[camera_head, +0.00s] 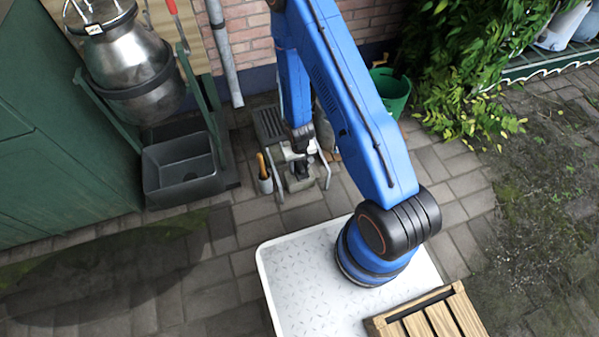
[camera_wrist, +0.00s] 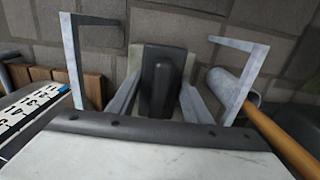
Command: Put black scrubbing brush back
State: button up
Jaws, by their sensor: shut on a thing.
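The black scrubbing brush (camera_wrist: 160,82) is in the middle of the wrist view, upright in the picture between the two grey fingers of my gripper (camera_wrist: 161,98). The fingers are shut on it. In the head view my gripper (camera_head: 300,166) points down at a small stand with grey metal side arms (camera_head: 326,174), and the brush is a small dark patch there. In the wrist view the bent side arms of the stand (camera_wrist: 75,62) rise on both sides of the brush. I cannot tell whether the brush touches the stand; its lower part is hidden.
A metal cup with an orange-handled tool (camera_wrist: 284,140) stands close on the right in the wrist view. A dark basin (camera_head: 182,168) and a steel churn (camera_head: 125,62) are at the left. A green bucket (camera_head: 393,90) stands behind my arm. A wooden crate (camera_head: 430,318) is in front.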

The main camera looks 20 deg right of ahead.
jog(key=shift+f, duration=2)
jog(key=shift+f, duration=0.1)
jog(key=o, duration=1.1)
